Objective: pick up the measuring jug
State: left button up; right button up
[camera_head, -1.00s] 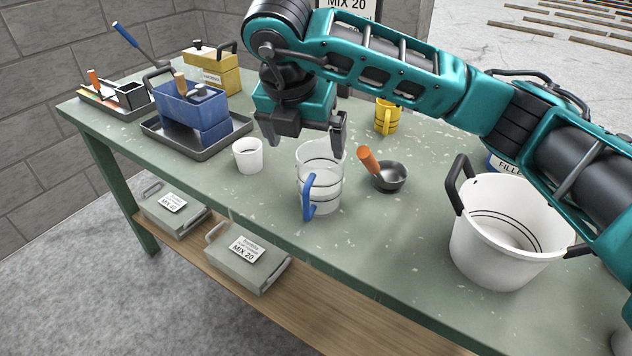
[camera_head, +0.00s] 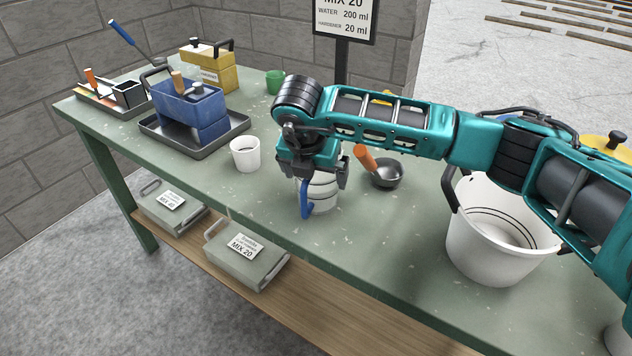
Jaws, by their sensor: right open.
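The measuring jug (camera_head: 322,190) is clear with dark ring lines and a blue handle (camera_head: 306,198) on its near left side. It stands upright on the green bench (camera_head: 262,205). My right gripper (camera_head: 313,183) is over the jug, pointing down, with its open fingers on either side of the jug's upper part. The gripper and wrist hide the jug's rim. I cannot tell whether the fingers touch the jug. My left gripper is not in view.
A small white cup (camera_head: 245,155) stands left of the jug. A dark bowl with an orange-handled tool (camera_head: 386,173) stands close on its right. A large white bucket (camera_head: 495,235) is further right. A blue container (camera_head: 189,108) sits in a tray at left.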

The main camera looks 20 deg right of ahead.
jog(key=c, duration=0.8)
jog(key=shift+c, duration=0.7)
jog(key=shift+r, duration=0.25)
